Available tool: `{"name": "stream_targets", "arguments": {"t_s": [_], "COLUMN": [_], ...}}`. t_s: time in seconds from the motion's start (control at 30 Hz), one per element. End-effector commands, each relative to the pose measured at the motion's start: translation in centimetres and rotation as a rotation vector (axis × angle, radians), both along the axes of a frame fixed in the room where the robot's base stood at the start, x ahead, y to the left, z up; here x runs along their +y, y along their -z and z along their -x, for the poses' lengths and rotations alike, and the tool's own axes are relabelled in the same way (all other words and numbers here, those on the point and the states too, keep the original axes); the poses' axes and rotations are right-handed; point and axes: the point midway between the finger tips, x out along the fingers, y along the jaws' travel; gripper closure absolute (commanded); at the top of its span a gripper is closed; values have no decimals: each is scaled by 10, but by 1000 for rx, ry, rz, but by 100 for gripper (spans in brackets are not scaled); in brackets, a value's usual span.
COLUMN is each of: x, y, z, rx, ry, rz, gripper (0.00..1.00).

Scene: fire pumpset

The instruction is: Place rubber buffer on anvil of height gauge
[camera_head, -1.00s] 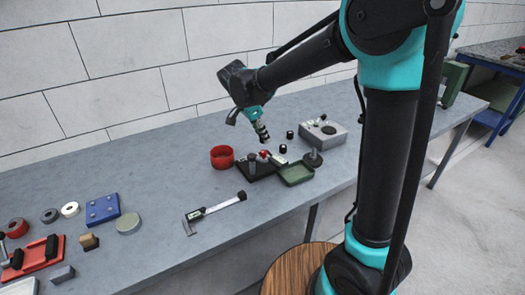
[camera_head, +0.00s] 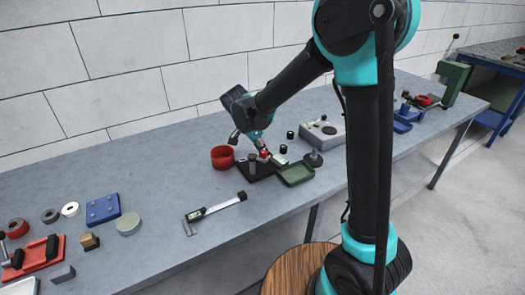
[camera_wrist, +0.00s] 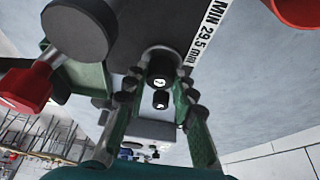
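The height gauge (camera_head: 261,170) is a dark base with a grey-topped post, a red knob and a white "MIN 29.5 mm" label, also seen in the wrist view (camera_wrist: 203,32). My gripper (camera_head: 261,149) is low over the gauge. In the wrist view its green fingers (camera_wrist: 157,88) stand apart with a black cylinder, apparently the rubber buffer (camera_wrist: 162,67), between their tips. A rounded grey-black edge shows at the buffer's far end; I cannot tell whether it is the anvil or whether they touch. The gauge's grey knob (camera_wrist: 80,30) and red knob (camera_wrist: 25,87) are close to the left finger.
A red cup (camera_head: 222,157) stands left of the gauge and a green tray (camera_head: 296,174) right of it. Two black cylinders (camera_head: 290,135) stand behind, near a grey box (camera_head: 322,131). A caliper (camera_head: 215,207) lies in front. Bare bench lies left of the cup.

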Motion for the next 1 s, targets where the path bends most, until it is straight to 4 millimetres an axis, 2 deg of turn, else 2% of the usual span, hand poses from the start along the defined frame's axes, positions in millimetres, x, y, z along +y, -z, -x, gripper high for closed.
{"name": "stream_targets", "arguments": {"t_s": [0.03, 0.17, 0.57, 0.67, 1.0], "x": [0, 0, 1, 6, 27], "y": [0, 0, -7, -19, -82], "z": [0, 0, 1, 4, 19], "rx": [0, 0, 0, 0, 1], "ry": [0, 0, -1, -1, -2], "rz": [0, 0, 0, 0, 0], "gripper": [70, 54, 54, 54, 54]}}
